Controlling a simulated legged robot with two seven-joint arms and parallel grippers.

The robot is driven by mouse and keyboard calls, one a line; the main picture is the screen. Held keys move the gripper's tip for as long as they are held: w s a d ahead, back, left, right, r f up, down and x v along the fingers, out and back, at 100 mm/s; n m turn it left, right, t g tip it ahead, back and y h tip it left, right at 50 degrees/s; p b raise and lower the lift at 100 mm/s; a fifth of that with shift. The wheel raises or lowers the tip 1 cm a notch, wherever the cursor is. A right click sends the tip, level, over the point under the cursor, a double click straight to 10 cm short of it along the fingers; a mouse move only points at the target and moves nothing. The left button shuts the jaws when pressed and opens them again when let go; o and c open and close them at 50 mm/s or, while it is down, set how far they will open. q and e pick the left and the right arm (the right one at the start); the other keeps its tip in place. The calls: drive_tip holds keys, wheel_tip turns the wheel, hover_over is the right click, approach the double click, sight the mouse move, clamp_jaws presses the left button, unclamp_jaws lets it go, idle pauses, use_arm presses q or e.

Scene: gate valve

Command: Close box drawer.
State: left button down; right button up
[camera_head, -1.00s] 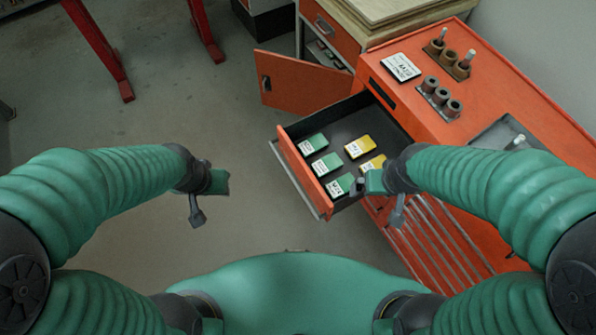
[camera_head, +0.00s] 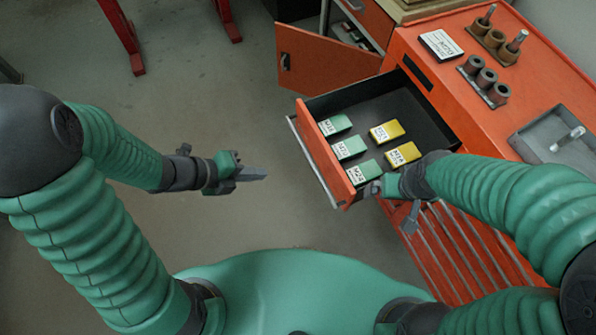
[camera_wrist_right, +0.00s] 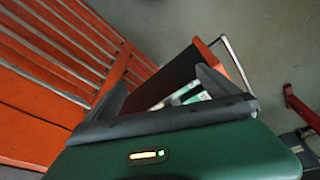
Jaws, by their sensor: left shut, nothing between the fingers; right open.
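The box drawer (camera_head: 322,150) stands pulled out of the orange cabinet (camera_head: 462,110). It has an orange front, a grey bar handle (camera_head: 311,163) and a dark inside. Green boxes (camera_head: 350,148) and yellow boxes (camera_head: 387,131) lie in it. My left gripper (camera_head: 253,174) is shut and empty, left of the drawer front and apart from it, pointing right. My right gripper (camera_head: 374,188) is open at the drawer's near front corner; I cannot tell whether it touches. In the right wrist view, its spread fingers (camera_wrist_right: 160,88) overlap part of the drawer.
An open orange door (camera_head: 326,60) stands behind the drawer. The cabinet top carries holders with cylinders (camera_head: 484,80), a label card (camera_head: 440,45) and a grey tray (camera_head: 555,140). Red legs (camera_head: 121,35) stand at the back left. Floor left of the drawer is clear.

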use_arm(q)
drive_tip(key=w+d+f+b, duration=0.1)
drive_tip(key=w+d+f, duration=0.1)
drive_tip(key=d, duration=0.3)
drive_tip(key=w+d+f+b, duration=0.2)
drive_tip(key=w+d+f, duration=0.1)
drive_tip(key=d, duration=0.3)
drive_tip(key=shift+w+d+f, duration=0.25)
drive_tip(key=shift+w+f, duration=0.05)
drive_tip(key=shift+f, duration=0.4)
use_arm(e)
drive_tip(key=f, duration=0.1)
drive_tip(key=d+f, duration=0.1)
drive_tip(key=f, duration=0.1)
drive_tip(key=shift+d+f, duration=0.2)
drive_tip(key=shift+d, duration=0.2)
use_arm(q)
drive_tip(key=shift+w, duration=0.1)
use_arm(e)
drive_tip(key=shift+a, duration=0.25)
